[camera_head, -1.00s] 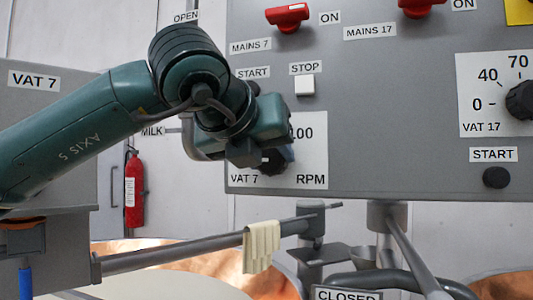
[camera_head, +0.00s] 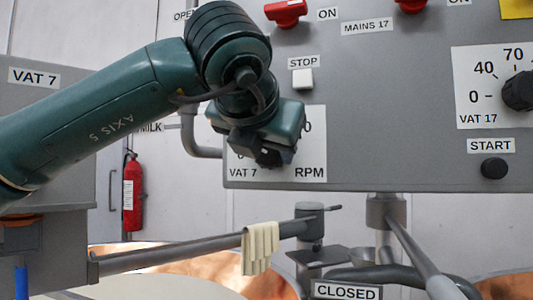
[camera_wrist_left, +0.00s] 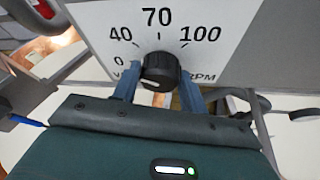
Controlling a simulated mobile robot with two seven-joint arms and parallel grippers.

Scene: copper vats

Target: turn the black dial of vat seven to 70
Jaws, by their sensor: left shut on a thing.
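The black dial of vat seven (camera_wrist_left: 161,70) sits on its white scale plate (camera_wrist_left: 205,20), marked 0, 40, 70 and 100. My left gripper (camera_wrist_left: 160,88) has one finger on each side of the dial and is shut on it. The 70 mark is straight above the dial in the left wrist view; I cannot read the dial's own pointer clearly. In the head view my left gripper (camera_head: 270,156) covers most of the dial and much of the plate (camera_head: 312,150), leaving VAT 7 and RPM readable. My right gripper is not in view.
On the same grey panel (camera_head: 390,110) are a white stop button (camera_head: 303,79), red mains switches (camera_head: 286,13) and the vat 17 dial (camera_head: 520,92). Below is a rail with a pale cloth (camera_head: 260,248) over copper vats. A red extinguisher (camera_head: 133,195) hangs behind.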

